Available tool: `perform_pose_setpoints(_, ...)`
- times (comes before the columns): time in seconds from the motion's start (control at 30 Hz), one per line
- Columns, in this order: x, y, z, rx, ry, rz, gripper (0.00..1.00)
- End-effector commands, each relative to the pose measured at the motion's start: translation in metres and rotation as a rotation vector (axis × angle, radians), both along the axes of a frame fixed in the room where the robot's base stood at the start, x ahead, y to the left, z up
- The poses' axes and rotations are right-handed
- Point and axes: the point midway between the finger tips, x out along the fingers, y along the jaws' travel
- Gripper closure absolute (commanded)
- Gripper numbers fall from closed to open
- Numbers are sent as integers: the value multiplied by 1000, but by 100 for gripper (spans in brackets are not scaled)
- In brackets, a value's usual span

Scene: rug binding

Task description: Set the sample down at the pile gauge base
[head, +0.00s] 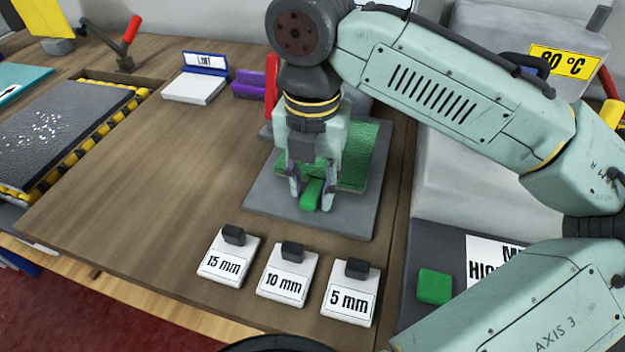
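The sample (368,150) is a square of green pile with a pale edge and a bright green tab at its front. It lies over the grey pile gauge base (262,205), roughly flat and inside the plate's outline; I cannot tell whether its underside touches the plate. My gripper (312,198) points down over the front of the base, its two fingers closed against either side of the green tab. My gripper and wrist hide the middle and left of the sample and much of the gauge behind it.
Three white blocks with dark knobs, marked 15 mm (224,265), 10 mm (283,285) and 5 mm (349,303), stand in front of the base. A white and blue stand (193,88) and a purple block (248,84) are behind. The wooden tabletop (140,170) left is clear.

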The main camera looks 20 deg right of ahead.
Motion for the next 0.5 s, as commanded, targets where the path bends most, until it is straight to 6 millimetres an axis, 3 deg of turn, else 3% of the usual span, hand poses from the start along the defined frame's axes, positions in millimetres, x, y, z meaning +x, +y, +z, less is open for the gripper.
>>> perform_pose_setpoints(0.5, 1, 0, 7, -1, -2, 0, 59)
